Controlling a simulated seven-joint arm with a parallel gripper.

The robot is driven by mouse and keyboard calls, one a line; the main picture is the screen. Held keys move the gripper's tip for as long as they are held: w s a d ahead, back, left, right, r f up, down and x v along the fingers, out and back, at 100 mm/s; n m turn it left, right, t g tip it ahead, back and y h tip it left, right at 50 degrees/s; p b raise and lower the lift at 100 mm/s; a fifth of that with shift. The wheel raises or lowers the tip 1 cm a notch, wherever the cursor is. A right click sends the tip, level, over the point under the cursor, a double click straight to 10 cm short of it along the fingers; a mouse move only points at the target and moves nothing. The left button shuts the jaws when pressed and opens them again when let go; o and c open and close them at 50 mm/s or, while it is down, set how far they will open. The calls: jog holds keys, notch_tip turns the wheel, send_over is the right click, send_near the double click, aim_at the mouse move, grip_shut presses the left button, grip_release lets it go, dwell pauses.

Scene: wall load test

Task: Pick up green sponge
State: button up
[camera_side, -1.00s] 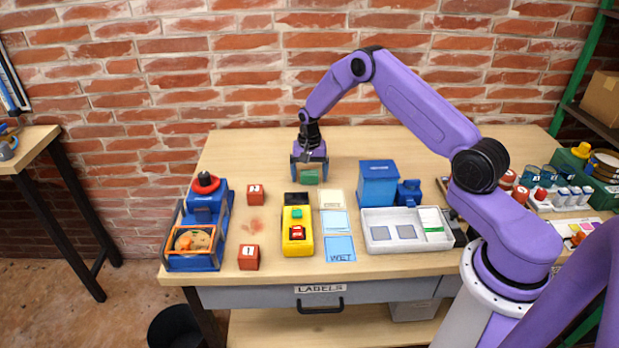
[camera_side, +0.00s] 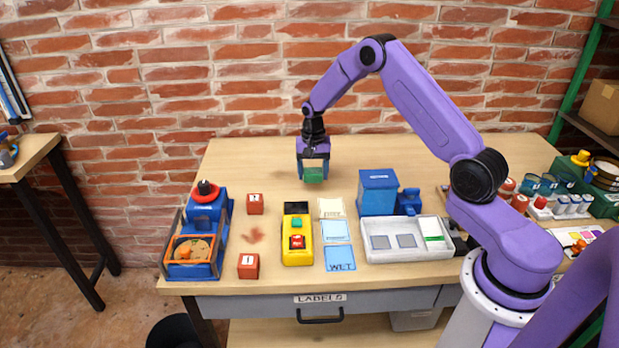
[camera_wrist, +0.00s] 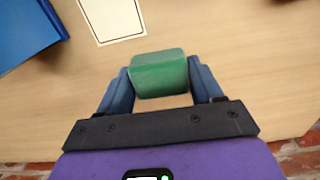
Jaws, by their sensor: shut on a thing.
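The green sponge (camera_side: 313,175) is a small block between the fingers of my gripper (camera_side: 313,173). In the wrist view the sponge (camera_wrist: 159,73) is a rounded green block with a blue finger pressed against each side, so my gripper (camera_wrist: 160,80) is shut on it. In the side view the sponge hangs near the back middle of the table, and it seems to be a little above the surface; the exact height is hard to tell.
A yellow device (camera_side: 297,250), pale cards (camera_side: 335,230), a blue box (camera_side: 378,192) and a white tray (camera_side: 405,252) stand nearer the front. Two red blocks (camera_side: 255,204) and a blue machine (camera_side: 207,210) are at left. The table's back area is clear.

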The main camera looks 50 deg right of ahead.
jog(key=s+a+r, duration=0.2)
jog(key=s+r, duration=0.5)
jog(key=s, duration=0.5)
jog(key=shift+a+r, duration=0.25)
jog(key=shift+r, duration=0.15)
jog(key=shift+o, duration=0.4)
